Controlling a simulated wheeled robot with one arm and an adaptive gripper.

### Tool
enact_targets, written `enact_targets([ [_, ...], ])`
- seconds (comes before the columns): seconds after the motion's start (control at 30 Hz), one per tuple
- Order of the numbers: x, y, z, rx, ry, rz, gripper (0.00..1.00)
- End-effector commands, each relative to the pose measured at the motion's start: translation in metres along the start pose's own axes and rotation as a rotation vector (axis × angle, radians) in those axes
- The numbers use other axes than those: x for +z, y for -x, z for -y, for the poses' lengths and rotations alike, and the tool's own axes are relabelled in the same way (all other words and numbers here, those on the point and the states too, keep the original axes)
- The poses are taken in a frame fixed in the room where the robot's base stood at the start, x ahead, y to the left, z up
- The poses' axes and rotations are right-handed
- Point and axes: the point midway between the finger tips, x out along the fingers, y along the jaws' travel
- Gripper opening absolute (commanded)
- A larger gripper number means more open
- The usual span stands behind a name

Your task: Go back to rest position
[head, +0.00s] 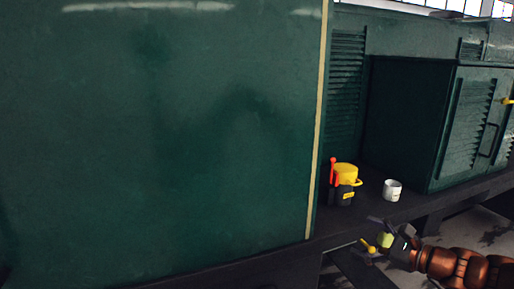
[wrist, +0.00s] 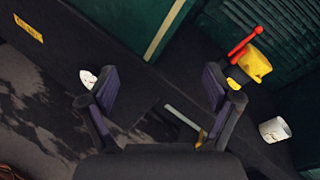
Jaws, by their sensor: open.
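My gripper (head: 385,233) is at the lower right of the head view, just in front of the dark ledge and below the white cup. In the wrist view, my gripper (wrist: 160,88) has its two dark fingers spread wide, with nothing held between them. Through the gap I see the dark ledge and the floor. My copper-coloured arm runs from the gripper to the right edge of the head view.
A yellow-and-black container (head: 345,180) with a red handle and a white cup (head: 392,190) stand on the ledge (head: 280,255). A green cabinet door (head: 470,125) stands at right. A small white object (wrist: 88,78) is partly hidden by a finger. A large green panel (head: 160,140) fills the left.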

Motion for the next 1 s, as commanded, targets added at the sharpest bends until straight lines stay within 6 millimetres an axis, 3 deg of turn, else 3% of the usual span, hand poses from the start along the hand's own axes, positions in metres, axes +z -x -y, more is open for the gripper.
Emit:
enact_targets([
  [0.03,0.021,-0.014,-0.022,0.089,0.069,0.009,0.89],
  [0.1,0.045,-0.027,-0.055,0.209,0.167,0.023,0.89],
  [0.23,0.082,-0.038,-0.123,0.444,0.350,0.052,0.89],
  [0.37,0.106,-0.031,-0.185,0.670,0.528,0.074,0.89],
  [0.53,0.120,0.000,-0.251,0.952,0.758,0.095,0.89],
  [0.7,0.121,0.047,-0.291,1.216,0.983,0.095,0.89],
  [0.8,0.117,0.078,-0.303,1.364,1.110,0.084,0.89],
  [1.0,0.107,0.137,-0.302,1.610,1.319,0.039,0.89],
])
